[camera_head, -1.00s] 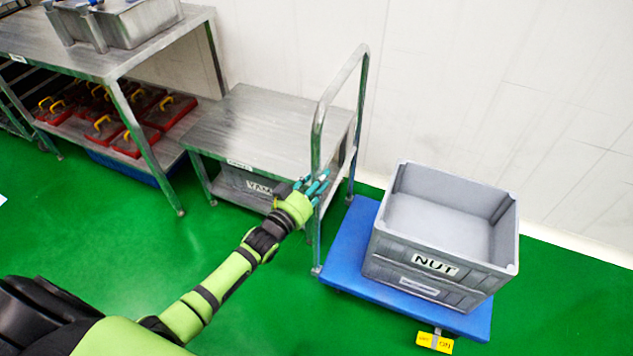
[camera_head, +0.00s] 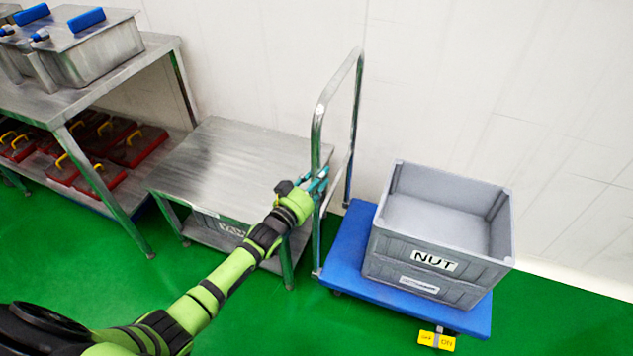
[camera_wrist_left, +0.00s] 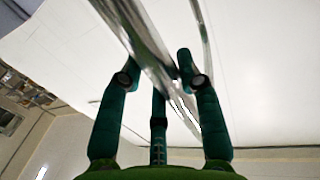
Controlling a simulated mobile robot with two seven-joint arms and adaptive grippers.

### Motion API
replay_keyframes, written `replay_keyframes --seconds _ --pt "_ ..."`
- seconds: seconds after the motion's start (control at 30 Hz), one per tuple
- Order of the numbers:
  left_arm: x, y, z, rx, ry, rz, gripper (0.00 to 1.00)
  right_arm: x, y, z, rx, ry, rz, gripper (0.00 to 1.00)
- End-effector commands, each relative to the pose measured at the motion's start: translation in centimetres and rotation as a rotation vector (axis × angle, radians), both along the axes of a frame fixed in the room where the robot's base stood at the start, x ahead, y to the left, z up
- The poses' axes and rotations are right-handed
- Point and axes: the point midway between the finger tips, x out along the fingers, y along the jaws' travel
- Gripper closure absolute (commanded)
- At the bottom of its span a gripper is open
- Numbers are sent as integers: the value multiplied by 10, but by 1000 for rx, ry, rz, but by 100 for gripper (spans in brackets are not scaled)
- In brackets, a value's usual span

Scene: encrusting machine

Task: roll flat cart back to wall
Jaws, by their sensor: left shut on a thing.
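The flat cart has a blue deck (camera_head: 345,247) and an upright metal handle (camera_head: 319,125) at its left end. It stands on the green floor near the white wall (camera_head: 450,100). A grey crate (camera_head: 420,262) labelled NUT sits on the deck. My left gripper (camera_head: 318,182) is shut on the near post of the handle. In the left wrist view its teal fingers (camera_wrist_left: 160,85) are around the shiny metal bar (camera_wrist_left: 150,65). My right gripper is not in view.
A low steel table (camera_head: 235,160) stands just left of the handle. A taller steel table (camera_head: 90,95) with lidded metal containers (camera_head: 85,50) is farther left, with red boxes (camera_head: 135,147) below. A yellow pedal (camera_head: 436,340) sticks out at the cart's front. Green floor (camera_head: 560,315) is free at right.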

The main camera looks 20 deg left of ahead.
Motion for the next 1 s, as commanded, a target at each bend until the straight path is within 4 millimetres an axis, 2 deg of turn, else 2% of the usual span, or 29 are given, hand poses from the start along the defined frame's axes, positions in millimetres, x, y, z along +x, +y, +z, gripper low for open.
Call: replay_keyframes --seconds 0.47,0.5,0.53,0.87,1.0 --pt "3 0 1 0 2 2 100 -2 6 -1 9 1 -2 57" --pt "3 0 1 0 1 2 53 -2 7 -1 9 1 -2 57" --pt "3 0 1 0 1 2 41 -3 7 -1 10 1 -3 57" --pt "2 0 0 0 2 1 40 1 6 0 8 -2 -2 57" --pt "-6 2 -2 0 4 1 40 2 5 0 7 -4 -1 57"
